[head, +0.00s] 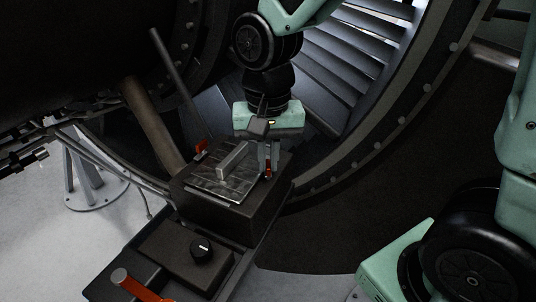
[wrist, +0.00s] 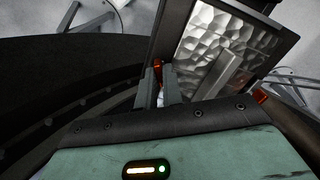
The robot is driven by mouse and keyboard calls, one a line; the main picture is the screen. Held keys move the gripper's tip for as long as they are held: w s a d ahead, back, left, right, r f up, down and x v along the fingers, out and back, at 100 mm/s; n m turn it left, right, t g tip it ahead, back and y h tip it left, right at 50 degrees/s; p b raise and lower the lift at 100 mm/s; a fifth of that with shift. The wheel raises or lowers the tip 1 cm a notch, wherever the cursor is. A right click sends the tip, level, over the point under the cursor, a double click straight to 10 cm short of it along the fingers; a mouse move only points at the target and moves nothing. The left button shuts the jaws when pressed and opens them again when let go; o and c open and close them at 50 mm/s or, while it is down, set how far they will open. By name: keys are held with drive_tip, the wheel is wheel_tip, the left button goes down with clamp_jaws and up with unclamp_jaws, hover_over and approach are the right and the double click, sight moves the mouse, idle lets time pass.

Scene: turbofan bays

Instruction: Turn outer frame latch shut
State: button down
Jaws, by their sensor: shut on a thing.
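A dark box-like frame (head: 240,213) holds a silvery, crinkled panel (head: 205,180) with a raised grey bar handle (head: 232,158). A small red latch (head: 268,173) sits at the frame's right edge. It also shows in the wrist view (wrist: 157,66). My gripper (head: 268,164) points down and is shut on this red latch, its fingers hiding most of it. The fingers also show in the wrist view (wrist: 159,88). A second red latch (head: 201,147) is at the frame's far left side, apart from my gripper. It shows in the wrist view too (wrist: 260,96).
A lower dark box (head: 185,254) with a black knob (head: 201,250) stands in front of the frame. An orange-red handle (head: 135,285) lies at the bottom left. The curved engine casing (head: 355,175) with bolts rises close behind and to the right.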

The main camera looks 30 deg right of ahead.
sight(268, 163)
drive_tip(key=n+p, duration=0.1)
drive_tip(key=n, duration=0.5)
drive_tip(key=shift+r, duration=0.1)
drive_tip(key=n+p, duration=0.1)
drive_tip(key=n, duration=0.4)
drive_tip(key=shift+w+n+p, duration=0.1)
drive_tip(key=shift+n+p, duration=0.2)
drive_tip(key=shift+p, duration=0.1)
drive_tip(key=c, duration=1.5)
unclamp_jaws()
drive_tip(key=shift+c, duration=0.2)
wheel_tip(268, 163, up, 17)
drive_tip(key=b, duration=0.3)
drive_tip(key=shift+r, duration=0.15)
